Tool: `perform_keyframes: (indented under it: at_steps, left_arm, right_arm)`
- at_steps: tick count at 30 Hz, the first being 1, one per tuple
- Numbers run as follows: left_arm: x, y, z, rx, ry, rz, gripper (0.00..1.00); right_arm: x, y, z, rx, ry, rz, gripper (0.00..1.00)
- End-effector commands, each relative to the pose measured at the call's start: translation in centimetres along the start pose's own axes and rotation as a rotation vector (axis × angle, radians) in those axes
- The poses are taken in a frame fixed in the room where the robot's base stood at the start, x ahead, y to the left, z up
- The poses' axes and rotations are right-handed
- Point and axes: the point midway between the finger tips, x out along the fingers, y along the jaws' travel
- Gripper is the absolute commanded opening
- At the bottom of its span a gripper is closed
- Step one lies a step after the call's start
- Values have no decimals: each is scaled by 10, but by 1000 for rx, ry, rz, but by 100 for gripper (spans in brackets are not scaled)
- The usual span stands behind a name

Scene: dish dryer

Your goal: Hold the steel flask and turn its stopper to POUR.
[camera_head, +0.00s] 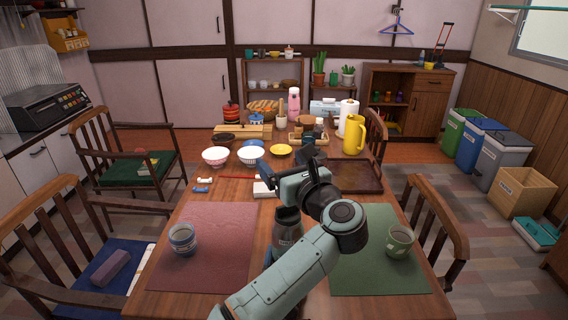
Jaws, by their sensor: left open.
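The steel flask (288,232) stands on the wooden table between the two placemats. It is grey with a small label on its front. My left arm and wrist cover its top and part of its right side, so I cannot make out the stopper or its setting. My left gripper (280,172) is above and beyond the flask in the picture, open, with nothing visible between its fingers. A small blue part shows low beside the flask, and I cannot tell what it is.
A blue-white cup (183,239) stands on the red placemat (222,222). A green mug (400,241) stands on the green placemat (360,280). Bowls, a yellow jug (354,136) and a brown tray (352,178) crowd the far table. Chairs flank both sides.

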Motion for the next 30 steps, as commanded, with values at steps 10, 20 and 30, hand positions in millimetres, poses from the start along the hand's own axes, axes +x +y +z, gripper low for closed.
perform_keyframes:
  at_steps: [10,20,30]
  left_arm:
    - [0,0,0,0,0,0,87]
    - [0,0,0,0,0,0,87]
    - [0,0,0,0,0,0,87]
  right_arm:
    - [0,0,2,1,-5,0,16]
    - [0,0,1,1,-2,0,100]
    - [-47,1,1,-1,-1,3,100]
